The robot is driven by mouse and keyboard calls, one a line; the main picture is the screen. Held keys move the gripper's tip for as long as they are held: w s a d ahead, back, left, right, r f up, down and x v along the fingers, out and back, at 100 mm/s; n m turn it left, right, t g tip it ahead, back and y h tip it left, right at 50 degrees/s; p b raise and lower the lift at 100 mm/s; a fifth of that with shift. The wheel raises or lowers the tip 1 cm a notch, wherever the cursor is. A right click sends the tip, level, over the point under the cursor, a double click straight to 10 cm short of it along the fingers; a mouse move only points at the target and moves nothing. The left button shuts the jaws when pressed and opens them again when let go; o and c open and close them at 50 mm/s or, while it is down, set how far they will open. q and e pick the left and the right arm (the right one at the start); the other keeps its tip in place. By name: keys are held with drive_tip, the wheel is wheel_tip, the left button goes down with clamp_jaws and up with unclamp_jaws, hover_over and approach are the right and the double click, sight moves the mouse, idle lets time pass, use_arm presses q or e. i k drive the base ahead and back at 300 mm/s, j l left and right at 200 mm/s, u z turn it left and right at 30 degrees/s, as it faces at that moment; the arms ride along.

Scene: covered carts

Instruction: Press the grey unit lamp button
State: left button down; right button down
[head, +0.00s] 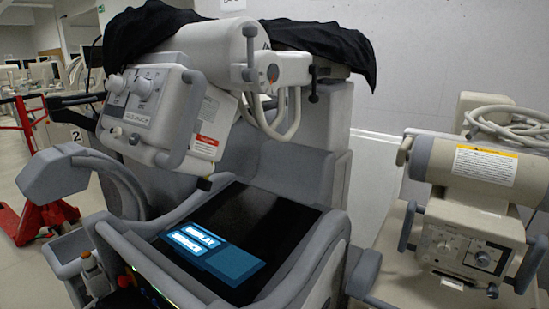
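A large grey unit (300,165) stands in the middle, with a tilted control head (150,110) hanging over its screen. The head's face carries two round knobs (143,87), small dark controls and a label strip. Small round controls (134,138) sit along its lower edge. I cannot tell which of these, if any, is the lamp button; the markings are too small to read. Neither of my grippers is in view.
A dark screen (275,215) with a lit blue panel lies below the head. A black cover (150,28) drapes the unit's top. A beige unit (480,225) stands at right. A red pallet jack (42,215) stands at left. A red knob (122,281) is low in front.

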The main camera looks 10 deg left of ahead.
sight(117, 133)
drive_tip(key=j+u, duration=0.2)
drive_tip(key=u, duration=1.05)
